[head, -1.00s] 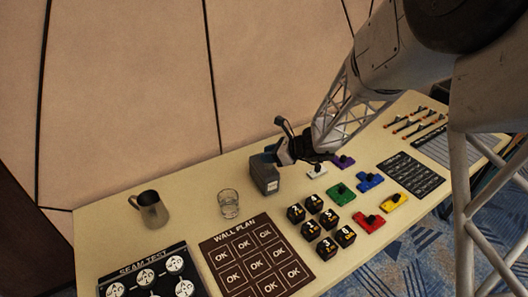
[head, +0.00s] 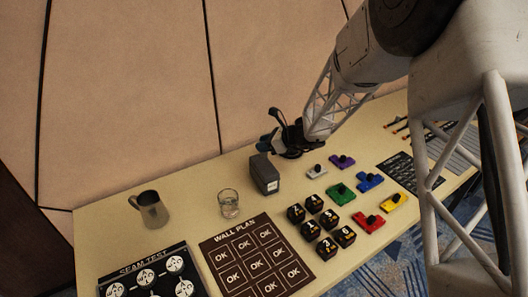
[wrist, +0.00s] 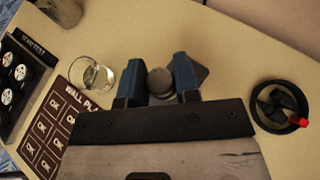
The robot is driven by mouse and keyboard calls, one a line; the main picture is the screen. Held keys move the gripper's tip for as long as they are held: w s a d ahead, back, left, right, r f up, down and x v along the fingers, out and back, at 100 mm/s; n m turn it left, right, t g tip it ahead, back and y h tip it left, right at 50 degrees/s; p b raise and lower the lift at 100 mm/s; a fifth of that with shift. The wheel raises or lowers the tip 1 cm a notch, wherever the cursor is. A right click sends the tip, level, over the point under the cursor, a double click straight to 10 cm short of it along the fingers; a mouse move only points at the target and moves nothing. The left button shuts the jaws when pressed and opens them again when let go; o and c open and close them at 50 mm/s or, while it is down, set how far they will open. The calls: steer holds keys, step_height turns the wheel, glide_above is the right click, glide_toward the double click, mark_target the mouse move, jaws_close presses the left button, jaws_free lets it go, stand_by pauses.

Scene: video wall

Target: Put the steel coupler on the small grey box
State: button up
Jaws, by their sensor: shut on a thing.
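The small grey box (head: 265,175) stands upright on the table, with a pale label on its side. My gripper (head: 265,143) is just above and behind it in the head view. In the wrist view, the blue fingers of my gripper (wrist: 158,77) are closed on the round steel coupler (wrist: 160,80), seen end-on. A dark grey corner of the box (wrist: 203,75) shows beyond the right finger, lower than the coupler. The coupler is not clearly visible in the head view, and its height above the box is hard to tell.
A glass (head: 228,203) and a metal mug (head: 150,210) stand left of the box. Black numbered cubes (head: 312,204) and coloured blocks (head: 340,193) lie to its right. A round black dish-like thing (wrist: 256,112) is right of my gripper. The table between glass and box is clear.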

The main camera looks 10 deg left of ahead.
steer(key=shift+f, duration=1.7)
steer(key=shift+f, duration=0.15)
steer(key=o, duration=0.9)
steer(key=shift+d+r, duration=0.15)
steer(key=shift+r, duration=0.05)
steer(key=v, duration=1.1)
steer(key=shift+s+d+r, duration=0.1)
steer(key=shift+d+r, duration=0.05)
steer(key=shift+d, duration=0.15)
